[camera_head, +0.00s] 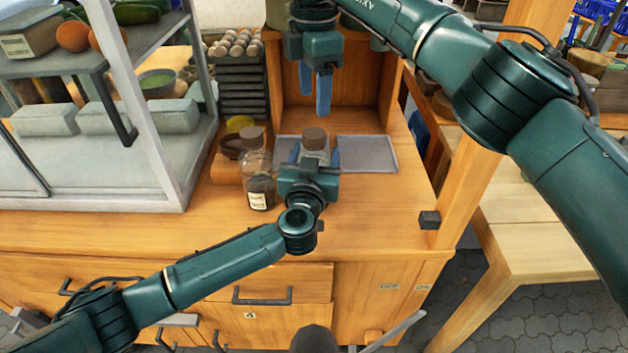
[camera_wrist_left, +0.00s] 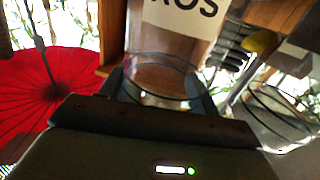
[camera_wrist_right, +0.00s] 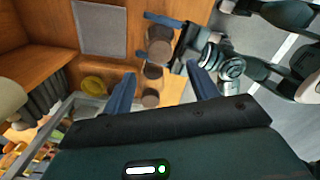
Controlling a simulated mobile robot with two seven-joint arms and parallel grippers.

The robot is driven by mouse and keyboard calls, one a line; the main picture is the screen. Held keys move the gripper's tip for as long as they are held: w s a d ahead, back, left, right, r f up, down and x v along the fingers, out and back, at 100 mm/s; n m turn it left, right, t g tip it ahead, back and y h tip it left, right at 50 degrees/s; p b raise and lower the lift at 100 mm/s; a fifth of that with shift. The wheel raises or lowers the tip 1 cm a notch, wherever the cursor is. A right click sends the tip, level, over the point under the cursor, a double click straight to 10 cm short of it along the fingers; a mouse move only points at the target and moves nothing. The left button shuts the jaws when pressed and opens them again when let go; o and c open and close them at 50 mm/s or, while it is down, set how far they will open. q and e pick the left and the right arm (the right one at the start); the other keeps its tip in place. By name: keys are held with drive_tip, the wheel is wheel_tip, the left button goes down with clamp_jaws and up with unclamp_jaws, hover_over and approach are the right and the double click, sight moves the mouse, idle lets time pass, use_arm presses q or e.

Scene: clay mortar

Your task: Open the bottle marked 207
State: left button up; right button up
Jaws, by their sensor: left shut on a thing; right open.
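A clear glass bottle (camera_head: 316,146) with a brown stopper (camera_head: 314,134) stands upright above the counter. My left gripper (camera_head: 314,158) is shut around its body. In the left wrist view the held glass bottle (camera_wrist_left: 165,75) fills the space between the fingers; its pale label is cut off, and I cannot read a full number. My right gripper (camera_head: 314,100) is open and empty, pointing down above the held bottle's stopper, apart from it. A second stoppered bottle (camera_head: 258,180) with a white label stands to the left; its marking is too small to read.
A yellow bowl (camera_head: 239,124) and a dark rack (camera_head: 243,85) stand back left. A metal-framed glass cabinet (camera_head: 165,150) bounds the left. A wooden post (camera_head: 480,130) rises on the right.

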sight(314, 133)
use_arm(q)
drive_tip(key=c, duration=0.4)
clamp_jaws()
use_arm(e)
drive_tip(key=shift+f, duration=0.25)
wheel_tip(314, 133, down, 8)
drive_tip(key=shift+r, duration=0.25)
drive_tip(key=shift+c, duration=0.2)
